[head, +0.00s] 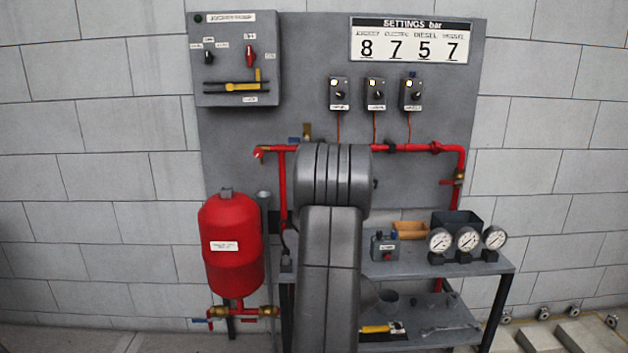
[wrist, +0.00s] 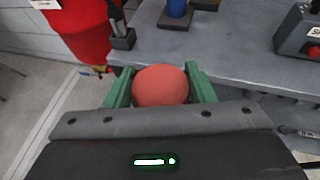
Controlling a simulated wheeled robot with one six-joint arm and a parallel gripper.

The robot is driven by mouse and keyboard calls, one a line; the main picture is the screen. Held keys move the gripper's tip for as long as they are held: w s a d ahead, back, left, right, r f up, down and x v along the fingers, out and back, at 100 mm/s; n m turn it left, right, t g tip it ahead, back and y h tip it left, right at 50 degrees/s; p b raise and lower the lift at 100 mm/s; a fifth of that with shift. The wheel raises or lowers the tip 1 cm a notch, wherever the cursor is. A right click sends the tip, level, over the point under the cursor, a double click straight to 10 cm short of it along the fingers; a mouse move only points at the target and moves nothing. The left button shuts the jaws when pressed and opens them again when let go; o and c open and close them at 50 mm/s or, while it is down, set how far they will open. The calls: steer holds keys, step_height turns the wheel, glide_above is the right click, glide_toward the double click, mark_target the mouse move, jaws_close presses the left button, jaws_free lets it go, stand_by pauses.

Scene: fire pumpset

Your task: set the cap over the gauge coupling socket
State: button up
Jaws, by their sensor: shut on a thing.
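My gripper (wrist: 160,88) has green fingers and is shut on a rounded, dull red cap (wrist: 160,84) in the wrist view. The cap sits between the fingers, just off the front edge of the grey bench (wrist: 235,62). A blue upright piece on a dark square base (wrist: 176,14) stands on the bench beyond the cap, cut by the top of the view. I cannot tell whether it is the gauge coupling socket. In the head view my arm hides the gripper, the cap and part of the bench.
A dark block with an upright peg (wrist: 122,38) is at the bench's left corner. A grey box with a red button (head: 384,247), a wooden tray (head: 410,230) and several gauges (head: 467,239) stand on the bench. A red tank (head: 233,262) stands left of it.

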steer(key=s+a+r+p, duration=0.3)
steer(key=r+p, duration=0.2)
steer(key=r, duration=0.2)
steer(key=shift+p, duration=0.4)
steer(key=shift+a+r, duration=0.1)
